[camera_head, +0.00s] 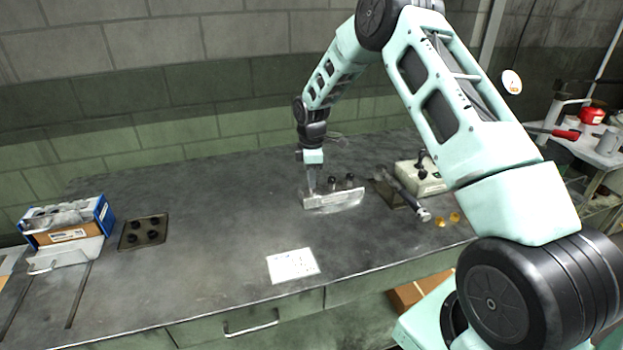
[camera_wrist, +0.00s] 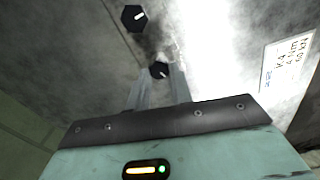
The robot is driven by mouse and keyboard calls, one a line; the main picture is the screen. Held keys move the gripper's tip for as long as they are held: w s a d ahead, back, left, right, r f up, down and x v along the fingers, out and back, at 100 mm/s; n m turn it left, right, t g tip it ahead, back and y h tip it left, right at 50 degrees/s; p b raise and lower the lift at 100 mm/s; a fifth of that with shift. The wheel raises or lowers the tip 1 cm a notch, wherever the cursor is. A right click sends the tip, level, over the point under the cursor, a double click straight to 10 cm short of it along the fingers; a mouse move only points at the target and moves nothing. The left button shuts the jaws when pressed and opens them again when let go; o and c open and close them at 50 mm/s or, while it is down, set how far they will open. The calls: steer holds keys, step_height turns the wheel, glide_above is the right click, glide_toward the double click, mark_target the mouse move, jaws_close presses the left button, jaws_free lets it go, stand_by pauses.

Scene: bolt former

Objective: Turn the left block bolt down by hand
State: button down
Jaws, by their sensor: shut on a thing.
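The metal block (camera_head: 345,203) stands on the bench in the head view, with black-headed bolts on it. My gripper (camera_head: 311,190) points down at the block's left end. In the wrist view my gripper (camera_wrist: 160,78) has its two fingers shut on a black hex bolt head, the left block bolt (camera_wrist: 159,69), which carries a white mark. Another black bolt head (camera_wrist: 133,18) with a white mark is farther up in that view. In the head view my fingers hide the held bolt. How far it is screwed in cannot be told.
A lettered white label (camera_wrist: 288,60) lies to the right in the wrist view. A wrench-like tool (camera_head: 408,196) and a pale box (camera_head: 425,178) are right of the block. A white sheet (camera_head: 292,265) lies in front. A dark plate (camera_head: 143,232) and blue box (camera_head: 72,222) are left.

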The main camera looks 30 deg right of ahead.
steer(key=m, duration=0.3)
steer(key=shift+w+m+b, duration=0.1)
steer(key=shift+m+b, duration=0.2)
steer(key=shift+m, duration=0.1)
steer(key=m, duration=0.3)
steer(key=shift+d+r+m, duration=0.1)
steer(key=shift+m, duration=0.2)
steer(key=m, duration=0.3)
steer(key=shift+m+b, duration=0.3)
steer(key=shift+b, duration=0.1)
steer(key=m, duration=0.3)
steer(key=shift+w+d+m, duration=0.1)
steer(key=shift+m, duration=0.2)
steer(key=m, duration=0.5)
steer(key=shift+r, duration=0.1)
steer(key=m, duration=0.5)
steer(key=shift+d, duration=0.15)
steer(key=shift+m+p, duration=0.3)
steer(key=shift+m, duration=0.1)
